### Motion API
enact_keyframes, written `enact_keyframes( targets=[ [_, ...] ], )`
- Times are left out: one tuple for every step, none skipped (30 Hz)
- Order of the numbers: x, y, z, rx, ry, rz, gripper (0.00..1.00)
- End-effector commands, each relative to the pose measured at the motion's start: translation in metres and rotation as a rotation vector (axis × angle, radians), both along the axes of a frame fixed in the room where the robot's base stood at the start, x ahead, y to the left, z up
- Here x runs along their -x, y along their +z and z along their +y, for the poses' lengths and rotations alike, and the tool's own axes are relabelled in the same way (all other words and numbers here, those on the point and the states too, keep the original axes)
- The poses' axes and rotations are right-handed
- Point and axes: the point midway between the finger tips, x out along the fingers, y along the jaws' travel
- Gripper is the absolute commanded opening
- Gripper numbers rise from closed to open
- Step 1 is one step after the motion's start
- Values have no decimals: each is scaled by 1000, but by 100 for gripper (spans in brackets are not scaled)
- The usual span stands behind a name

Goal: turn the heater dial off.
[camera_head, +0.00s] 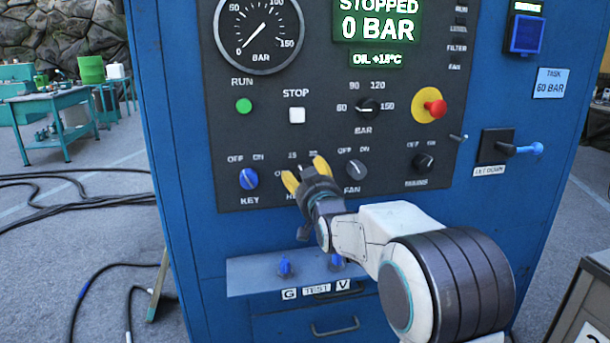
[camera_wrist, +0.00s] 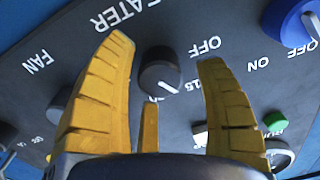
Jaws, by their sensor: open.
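The heater dial (camera_wrist: 160,72) is a dark round knob on the black control panel (camera_head: 215,120). In the wrist view it sits between and beyond the yellow fingertips, under the upside-down HEATER lettering. Its white mark points down and right, roughly towards the 15 label and away from OFF. My gripper (camera_head: 306,174) is open in front of the panel, one finger on each side of the dial in the wrist view (camera_wrist: 165,50). I cannot tell whether the fingers touch it. In the head view my gripper hides the dial and most of its labels.
The blue key switch (camera_head: 249,179) is left of my gripper and the fan dial (camera_head: 356,169) close on its right. The mains dial (camera_head: 424,162), red emergency button (camera_head: 436,107) and let-down lever (camera_head: 525,149) are farther right. A grey shelf (camera_head: 255,278) juts out below.

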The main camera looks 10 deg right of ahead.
Motion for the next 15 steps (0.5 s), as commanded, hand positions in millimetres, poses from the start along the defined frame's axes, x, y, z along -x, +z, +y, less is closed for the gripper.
enact_keyframes(
  targets=[
    [-4,0,0,0,0,1,64],
    [-6,0,0,0,0,1,64],
    [-9,0,0,0,0,0,64],
    [-10,0,0,0,0,0,64],
    [-11,0,0,0,0,0,64],
    [-13,0,0,0,0,0,64],
    [-14,0,0,0,0,0,64],
    [-14,0,0,0,0,0,64],
    [-15,0,0,0,0,0,64],
    [-15,0,0,0,0,0,64],
    [-15,0,0,0,0,0,64],
    [-15,0,0,0,0,0,64],
    [-15,0,0,0,0,0,64],
    [-15,0,0,0,0,0,64],
    [-15,0,0,0,0,0,64]
  ],
)
